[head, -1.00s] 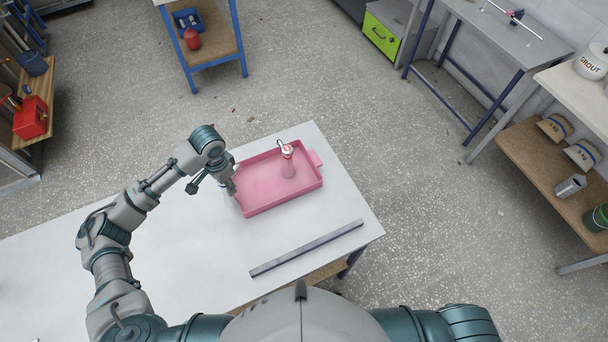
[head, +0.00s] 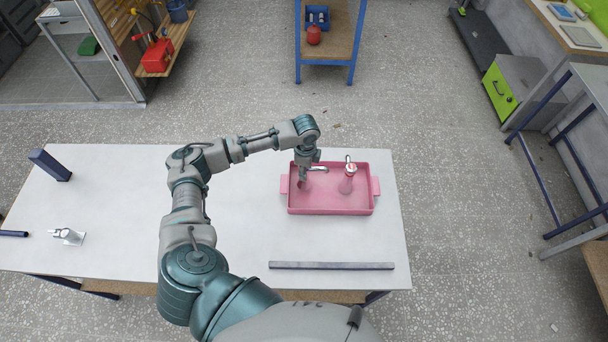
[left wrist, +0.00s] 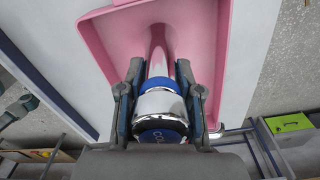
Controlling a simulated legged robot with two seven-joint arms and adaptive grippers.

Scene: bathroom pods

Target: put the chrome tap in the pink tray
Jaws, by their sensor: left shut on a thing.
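The chrome tap (head: 319,168) is in my left gripper (head: 306,176), with its spout pointing right in the head view. The gripper is over the left part of the pink tray (head: 333,211). In the left wrist view the two fingers of my left gripper (left wrist: 160,100) are shut around the chrome tap (left wrist: 160,104), which has a blue ring. The pink tray (left wrist: 100,62) shows behind it. I cannot tell whether the tap touches the tray floor. My right gripper is not in view.
A grey bar (head: 331,265) lies in front of the tray. A dark blue block (head: 50,165) and a small whitish fitting (head: 67,236) are at the table's left. The table's middle left is clear.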

